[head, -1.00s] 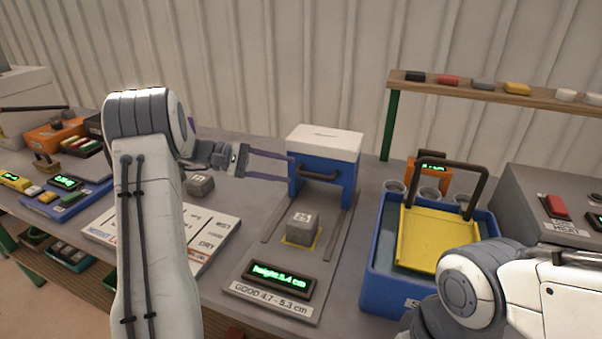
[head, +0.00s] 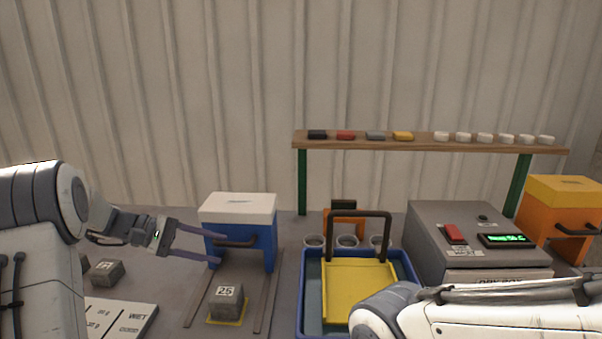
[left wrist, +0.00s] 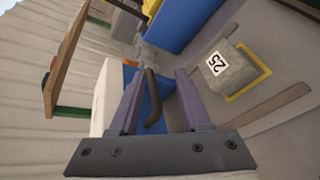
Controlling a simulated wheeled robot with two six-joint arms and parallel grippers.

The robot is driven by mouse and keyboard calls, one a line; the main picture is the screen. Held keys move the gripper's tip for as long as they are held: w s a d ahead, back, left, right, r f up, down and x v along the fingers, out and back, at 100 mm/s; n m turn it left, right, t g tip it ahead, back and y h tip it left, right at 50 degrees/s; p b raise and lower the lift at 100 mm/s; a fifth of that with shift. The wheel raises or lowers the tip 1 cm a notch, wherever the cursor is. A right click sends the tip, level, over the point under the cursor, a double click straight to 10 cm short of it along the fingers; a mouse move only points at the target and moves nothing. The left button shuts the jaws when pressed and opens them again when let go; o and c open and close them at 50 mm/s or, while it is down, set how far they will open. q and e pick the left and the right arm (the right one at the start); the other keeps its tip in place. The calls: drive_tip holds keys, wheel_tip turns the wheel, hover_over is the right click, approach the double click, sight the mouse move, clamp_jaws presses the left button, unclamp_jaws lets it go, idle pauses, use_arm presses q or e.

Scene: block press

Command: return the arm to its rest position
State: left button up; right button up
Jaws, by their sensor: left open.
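My left gripper (head: 222,249) is open and empty, with its two purple fingers pointing right in front of the blue press box. The press (head: 262,245) is blue with a white top and has a dark handle (head: 237,243) on its front. In the left wrist view my gripper (left wrist: 155,92) has the dark handle (left wrist: 152,105) showing between its spread fingers; I cannot tell whether they touch it. A grey block marked 25 (head: 226,303) sits on a yellow-outlined square in front of the press. My right arm shows at lower right; its gripper is out of view.
A blue tray (head: 303,300) with a yellow plate (head: 358,290) and dark upright handle stands right of the press. A shelf (head: 370,144) runs behind. Another grey block (head: 106,272) lies left.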

use_arm(q)
drive_tip(key=s+d+r+m+g+y+p, duration=0.1)
drive_tip(key=s+d+m+g+y, duration=0.1)
drive_tip(key=s+d, duration=0.3)
drive_tip(key=s+d+r+m+g+y+p, duration=0.1)
drive_tip(key=s+d+m+g, duration=0.1)
drive_tip(key=d, duration=0.5)
drive_tip(key=s+d+m+y+p, duration=0.1)
drive_tip(key=s+d+m+y, duration=0.1)
drive_tip(key=s, duration=0.5)
drive_tip(key=s+d+m+y+p, duration=0.2)
drive_tip(key=s+m+y, duration=0.2)
drive_tip(key=s+m, duration=0.2)
drive_tip(key=s+d+m+t+y+p, duration=0.1)
drive_tip(key=s+d+m+y+p, duration=0.1)
drive_tip(key=s, duration=0.8)
drive_tip(key=m+y, duration=0.1)
drive_tip(key=m, duration=0.1)
drive_tip(key=shift+s+f+m, duration=0.15)
drive_tip(key=shift+f+m, duration=0.15)
drive_tip(key=shift+f, duration=0.1)
use_arm(e)
wheel_tip(320, 180, up, 8)
